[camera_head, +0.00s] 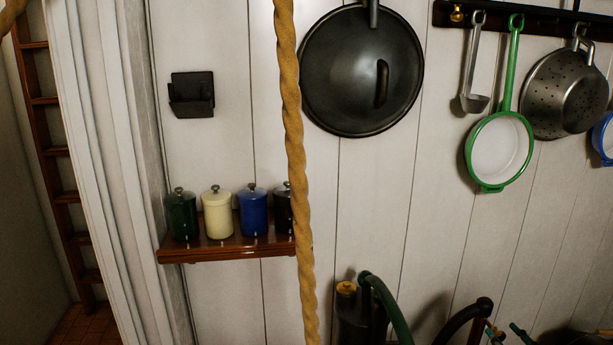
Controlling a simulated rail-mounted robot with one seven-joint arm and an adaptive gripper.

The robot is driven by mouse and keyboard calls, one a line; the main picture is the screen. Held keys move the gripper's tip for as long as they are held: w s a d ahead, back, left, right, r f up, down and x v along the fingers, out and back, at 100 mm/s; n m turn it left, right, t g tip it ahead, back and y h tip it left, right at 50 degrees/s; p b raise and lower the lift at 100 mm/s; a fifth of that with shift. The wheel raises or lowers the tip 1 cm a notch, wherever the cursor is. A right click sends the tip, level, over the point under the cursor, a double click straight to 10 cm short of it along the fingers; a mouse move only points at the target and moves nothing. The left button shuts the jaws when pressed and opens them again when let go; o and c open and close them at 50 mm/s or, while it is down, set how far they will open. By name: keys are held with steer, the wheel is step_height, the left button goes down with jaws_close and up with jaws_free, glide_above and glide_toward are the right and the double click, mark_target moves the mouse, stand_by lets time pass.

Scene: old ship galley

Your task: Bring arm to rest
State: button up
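My gripper and arm do not show clearly in the head camera view, so I cannot see whether the gripper is open or shut. The view faces a white plank wall (210,300) of the galley.
A thick rope (297,150) hangs in front. Behind it, a wooden shelf (230,250) holds lidded jars (217,212). A black lid (350,75), ladle (474,102), green-rimmed pan (499,150) and colander (562,98) hang on the wall. Dark curved objects (390,310) stand at the bottom.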

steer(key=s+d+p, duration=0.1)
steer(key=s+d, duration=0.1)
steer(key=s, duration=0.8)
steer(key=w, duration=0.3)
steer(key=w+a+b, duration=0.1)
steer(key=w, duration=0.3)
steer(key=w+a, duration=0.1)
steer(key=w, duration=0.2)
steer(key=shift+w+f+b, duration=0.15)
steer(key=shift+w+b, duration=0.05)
steer(key=shift+b, duration=0.1)
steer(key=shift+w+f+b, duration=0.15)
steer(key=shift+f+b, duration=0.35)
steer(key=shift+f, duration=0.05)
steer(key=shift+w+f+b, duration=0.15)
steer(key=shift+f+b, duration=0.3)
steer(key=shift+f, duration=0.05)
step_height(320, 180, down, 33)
steer(key=b, duration=3)
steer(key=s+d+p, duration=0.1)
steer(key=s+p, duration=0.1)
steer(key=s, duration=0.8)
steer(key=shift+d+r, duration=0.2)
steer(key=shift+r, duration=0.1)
